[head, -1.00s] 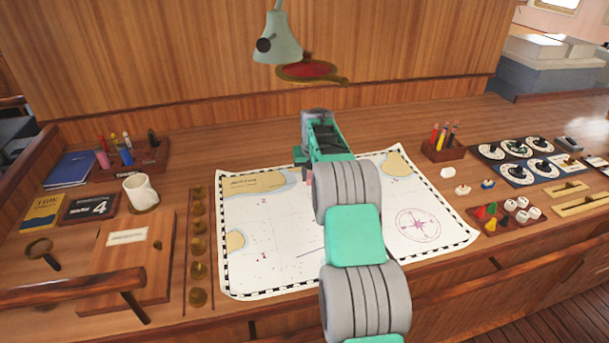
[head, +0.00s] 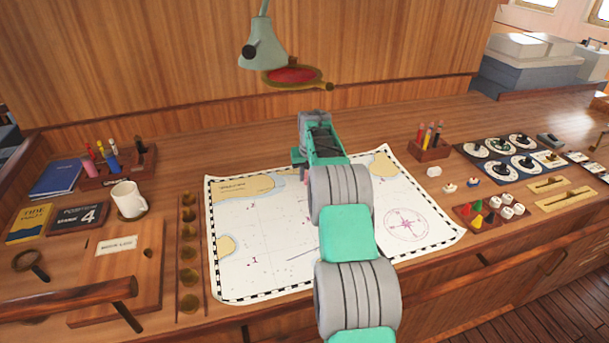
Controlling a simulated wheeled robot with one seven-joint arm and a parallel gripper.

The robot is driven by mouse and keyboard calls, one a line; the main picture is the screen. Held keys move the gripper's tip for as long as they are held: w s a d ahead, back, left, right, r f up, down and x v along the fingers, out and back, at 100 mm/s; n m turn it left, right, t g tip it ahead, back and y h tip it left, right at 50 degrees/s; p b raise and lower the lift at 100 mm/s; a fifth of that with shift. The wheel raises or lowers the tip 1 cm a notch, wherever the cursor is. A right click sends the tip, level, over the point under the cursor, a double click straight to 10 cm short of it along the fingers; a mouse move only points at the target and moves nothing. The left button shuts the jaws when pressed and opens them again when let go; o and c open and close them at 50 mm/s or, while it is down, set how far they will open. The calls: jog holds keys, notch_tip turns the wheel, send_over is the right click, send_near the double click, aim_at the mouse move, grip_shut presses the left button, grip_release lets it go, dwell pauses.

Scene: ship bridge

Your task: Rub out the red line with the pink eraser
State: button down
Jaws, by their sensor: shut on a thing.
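The chart (head: 235,285) lies flat on the wooden desk, with tan land patches, small reddish marks and a pink compass rose. My arm reaches across its middle. My gripper (head: 306,170) is at the chart's upper middle, pointing down, and its fingertips are largely hidden by my own arm. It is shut on a small pink thing, apparently the pink eraser, of which almost nothing shows. I cannot tell whether it touches the paper. I cannot make out a red line; my arm covers part of the chart. A thin dark line (head: 301,255) shows left of my arm.
A lamp (head: 262,45) hangs above the back of the desk. A mug (head: 128,199), a pen rack (head: 118,178) and a wooden box (head: 118,270) stand left. A pencil holder (head: 428,150), small pieces in a tray (head: 466,216) and dial panels (head: 500,170) lie right.

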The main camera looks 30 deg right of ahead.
jog(key=shift+d, duration=0.9)
jog(key=shift+d+p, duration=0.75)
jog(key=shift+d, duration=0.15)
jog(key=shift+s+d, duration=0.1)
jog(key=shift+d, duration=0.3)
jog(key=shift+a+f+b, duration=0.2)
jog(key=shift+a+b, duration=0.35)
jog(key=shift+a, duration=0.4)
jog(key=shift+a+r, duration=0.1)
jog(key=shift+a, duration=0.3)
jog(key=shift+a, duration=0.1)
